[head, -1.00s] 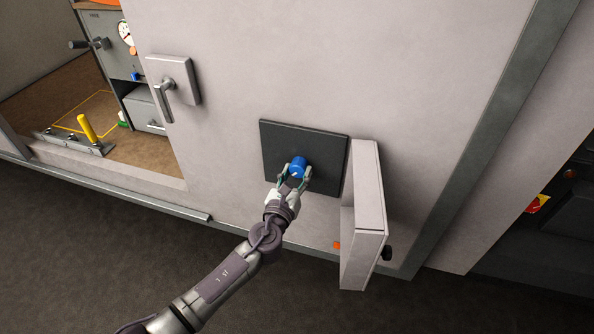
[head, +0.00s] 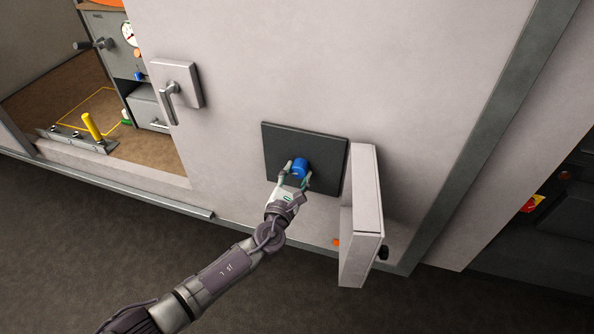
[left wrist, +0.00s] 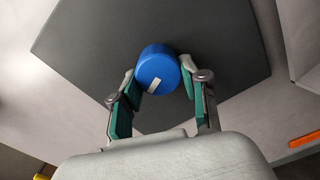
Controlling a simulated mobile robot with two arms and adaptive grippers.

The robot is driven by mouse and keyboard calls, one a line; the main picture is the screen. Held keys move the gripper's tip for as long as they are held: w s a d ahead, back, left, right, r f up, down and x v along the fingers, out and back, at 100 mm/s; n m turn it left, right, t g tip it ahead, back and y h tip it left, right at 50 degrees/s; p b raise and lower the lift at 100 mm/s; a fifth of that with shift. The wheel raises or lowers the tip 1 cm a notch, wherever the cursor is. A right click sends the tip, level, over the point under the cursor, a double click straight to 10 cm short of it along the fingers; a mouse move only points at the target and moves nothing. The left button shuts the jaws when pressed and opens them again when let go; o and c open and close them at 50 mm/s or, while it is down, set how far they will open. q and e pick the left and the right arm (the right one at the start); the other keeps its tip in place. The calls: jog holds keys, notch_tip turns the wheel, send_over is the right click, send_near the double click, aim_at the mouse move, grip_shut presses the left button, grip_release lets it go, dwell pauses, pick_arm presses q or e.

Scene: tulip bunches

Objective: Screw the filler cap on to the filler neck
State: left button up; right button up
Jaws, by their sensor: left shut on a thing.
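The blue filler cap (head: 300,169) is at the middle of a dark square panel (head: 275,150) on the pale wall. In the left wrist view the cap (left wrist: 157,72) shows a white mark on its face. My left gripper (head: 298,172) has one green-padded finger on each side of the cap and is shut on it. The same gripper (left wrist: 160,82) shows at close range in the left wrist view. The filler neck is hidden behind the cap, so I cannot tell how far the cap sits on it. My right gripper is not in view.
An open pale flap door (head: 362,225) stands out just right of the panel. The dark floor in front is clear.

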pick_arm(q)
jog(key=shift+r+m, duration=0.1)
jog(key=shift+m, duration=0.4)
jog(key=shift+m+p, duration=0.55)
jog(key=shift+m, duration=0.05)
jog(key=shift+a+m, duration=0.1)
jog(key=shift+m, duration=0.4)
jog(key=o, duration=1.3)
